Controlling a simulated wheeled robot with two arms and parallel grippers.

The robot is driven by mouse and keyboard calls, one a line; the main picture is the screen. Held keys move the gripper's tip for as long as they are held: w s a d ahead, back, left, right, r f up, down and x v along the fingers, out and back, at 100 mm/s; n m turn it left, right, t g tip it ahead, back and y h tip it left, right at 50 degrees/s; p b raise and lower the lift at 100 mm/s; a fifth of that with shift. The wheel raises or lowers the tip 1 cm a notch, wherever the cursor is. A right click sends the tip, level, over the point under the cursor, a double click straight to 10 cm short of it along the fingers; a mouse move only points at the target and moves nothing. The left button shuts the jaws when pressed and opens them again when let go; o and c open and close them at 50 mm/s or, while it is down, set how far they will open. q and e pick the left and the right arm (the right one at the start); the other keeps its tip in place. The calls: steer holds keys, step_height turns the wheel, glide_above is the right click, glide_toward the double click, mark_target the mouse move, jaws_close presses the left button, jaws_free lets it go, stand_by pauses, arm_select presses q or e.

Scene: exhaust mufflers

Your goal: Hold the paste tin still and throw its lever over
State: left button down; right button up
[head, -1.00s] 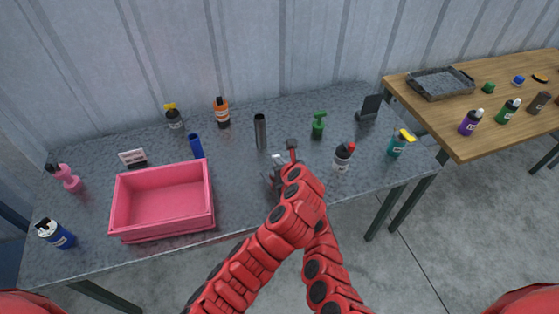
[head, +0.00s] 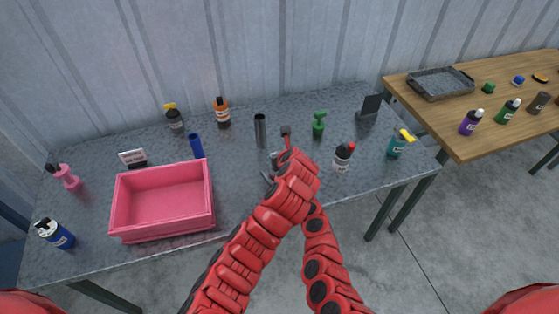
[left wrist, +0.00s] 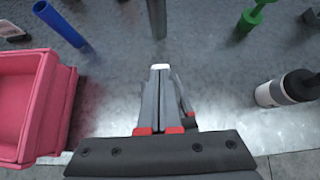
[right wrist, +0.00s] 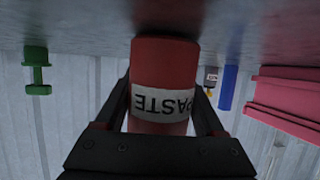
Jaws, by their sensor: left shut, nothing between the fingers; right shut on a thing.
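The red paste tin (right wrist: 165,60) with a white PASTE label fills the middle of the right wrist view, which shows it upside down. My right gripper (right wrist: 163,92) is shut on it, one finger on each side. My left gripper (left wrist: 160,70) is shut and empty, low over the table and pointing towards the dark upright tube. A thin dark part (left wrist: 184,97) lies close along its right side; I cannot tell whether this is the lever. In the head view my arms hide the tin, and its lever cannot be made out.
A pink open box (head: 163,200) stands left of my arms. A dark tube (head: 260,131) and blue tube (head: 196,146) stand behind. The table (head: 240,200) is bare between box and arms.

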arm_select(q)
steer(key=shift+s, duration=0.1)
arm_select(e)
steer(key=shift+s+f, duration=0.1)
steer(key=shift+f, duration=0.05)
arm_select(q)
steer(key=shift+s+d+f, duration=0.25)
steer(key=shift+s, duration=0.35)
steer(key=v, duration=0.7)
steer(key=shift+s+r, duration=0.15)
steer(key=shift+r, duration=0.05)
arm_select(e)
steer(key=shift+f, duration=0.1)
steer(key=o, duration=1.5)
steer(key=shift+r, duration=0.2)
